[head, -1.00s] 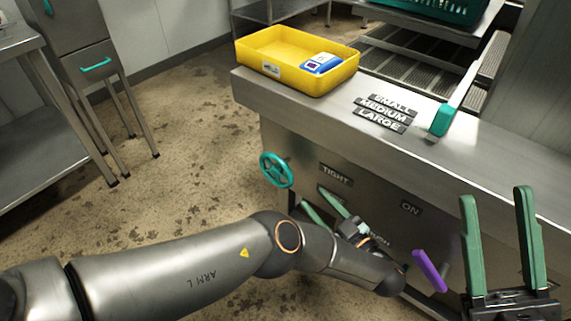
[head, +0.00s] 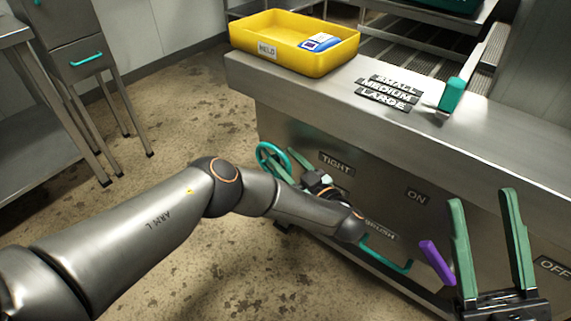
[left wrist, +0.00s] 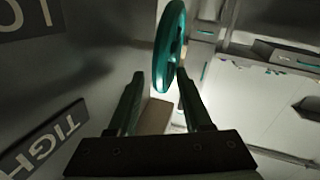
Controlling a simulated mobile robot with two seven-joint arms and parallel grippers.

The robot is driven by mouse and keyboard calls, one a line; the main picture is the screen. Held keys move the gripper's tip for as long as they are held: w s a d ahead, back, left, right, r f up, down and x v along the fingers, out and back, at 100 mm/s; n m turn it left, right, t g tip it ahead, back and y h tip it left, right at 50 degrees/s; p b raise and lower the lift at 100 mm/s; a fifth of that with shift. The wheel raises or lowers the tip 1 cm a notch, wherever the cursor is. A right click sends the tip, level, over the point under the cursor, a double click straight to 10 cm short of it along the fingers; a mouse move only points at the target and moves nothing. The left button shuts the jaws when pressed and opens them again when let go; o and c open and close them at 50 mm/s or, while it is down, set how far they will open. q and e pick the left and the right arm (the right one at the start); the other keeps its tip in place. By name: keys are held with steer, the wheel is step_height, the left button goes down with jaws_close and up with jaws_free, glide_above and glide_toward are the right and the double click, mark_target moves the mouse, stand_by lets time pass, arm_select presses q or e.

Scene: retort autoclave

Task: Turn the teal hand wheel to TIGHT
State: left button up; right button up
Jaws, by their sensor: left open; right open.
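The teal hand wheel (head: 262,158) stands out from the steel front panel, left of the TIGHT label (head: 337,163). My left gripper (head: 283,163) is at the wheel, its green fingers overlapping the wheel's right side in the head view. In the left wrist view the wheel (left wrist: 170,45) shows edge-on, ahead of and between the two open fingers (left wrist: 158,84). I cannot tell whether a finger touches the rim. The wheel's lower part is partly hidden by my arm and gripper in the head view. My right gripper (head: 487,200) is open and empty at the lower right.
A yellow bin (head: 335,62) with a blue-and-white pack (head: 320,42) sits on the steel counter (head: 300,85). A teal-ended lever (head: 452,94) stands by the size labels. A purple handle (head: 436,262) and a teal bar handle (head: 385,255) are on the front panel.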

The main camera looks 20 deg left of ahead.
arm_select(q)
steer(key=shift+w+a, duration=0.15)
steer(key=shift+a, duration=0.05)
jaws_close()
stand_by(0.3)
